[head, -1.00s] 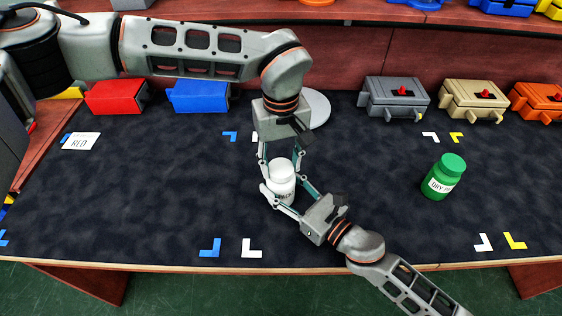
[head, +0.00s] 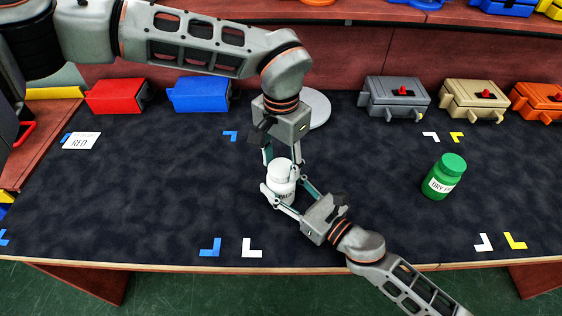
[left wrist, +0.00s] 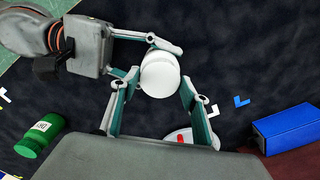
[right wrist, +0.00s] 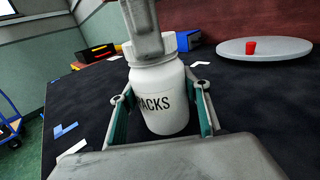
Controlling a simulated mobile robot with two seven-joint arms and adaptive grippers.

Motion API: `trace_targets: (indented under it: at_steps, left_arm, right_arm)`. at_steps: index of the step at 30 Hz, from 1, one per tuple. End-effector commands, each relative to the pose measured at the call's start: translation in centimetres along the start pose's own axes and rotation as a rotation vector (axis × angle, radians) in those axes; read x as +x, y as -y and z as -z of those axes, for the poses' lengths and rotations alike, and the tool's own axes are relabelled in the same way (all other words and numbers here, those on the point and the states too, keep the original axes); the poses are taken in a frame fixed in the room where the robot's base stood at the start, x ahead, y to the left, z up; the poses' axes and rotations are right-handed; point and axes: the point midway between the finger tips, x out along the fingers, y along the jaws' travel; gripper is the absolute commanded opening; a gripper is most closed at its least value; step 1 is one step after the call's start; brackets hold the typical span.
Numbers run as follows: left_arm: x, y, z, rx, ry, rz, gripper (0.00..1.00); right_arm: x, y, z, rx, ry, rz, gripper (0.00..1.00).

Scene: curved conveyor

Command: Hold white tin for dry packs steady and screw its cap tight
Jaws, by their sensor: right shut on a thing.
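The white tin (head: 285,192) with "PACKS" lettering stands upright on the dark table top. Its white cap (left wrist: 160,78) sits on top. My right gripper (head: 280,197) is shut around the tin's body from the front right. My left gripper (head: 282,165) points down over the cap from above, with its fingers apart on either side of it. In the left wrist view the cap lies between the fingertips; whether they touch it is hard to tell. In the right wrist view a left finger covers part of the cap in front of the tin (right wrist: 160,95).
A green bottle (head: 443,178) stands to the right. Red (head: 117,96) and blue (head: 200,94) boxes are at the back left; grey (head: 396,97), tan (head: 474,100) and orange (head: 538,101) ones at the back right. A round grey plate (head: 317,108) lies behind my left gripper.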

Motion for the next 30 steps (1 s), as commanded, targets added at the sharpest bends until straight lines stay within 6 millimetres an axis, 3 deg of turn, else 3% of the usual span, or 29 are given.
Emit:
trace_targets:
  at_steps: [12, 24, 30]
  left_arm:
    - [-0.2, 0.0, 0.0, -0.002, 0.0, 0.001, 0.58]
    - [-4.3, 0.1, 0.0, -0.002, -0.001, 0.002, 0.58]
    - [-4.5, 0.0, 0.0, -0.002, 0.0, 0.0, 0.58]
  right_arm:
    - [0.0, 0.0, 0.1, 0.0, -0.001, 0.0, 0.0]
    - [0.0, 0.0, 0.1, 0.0, -0.001, 0.0, 0.0]
    - [0.0, 0.0, 0.0, 0.0, -0.001, 0.0, 0.0]
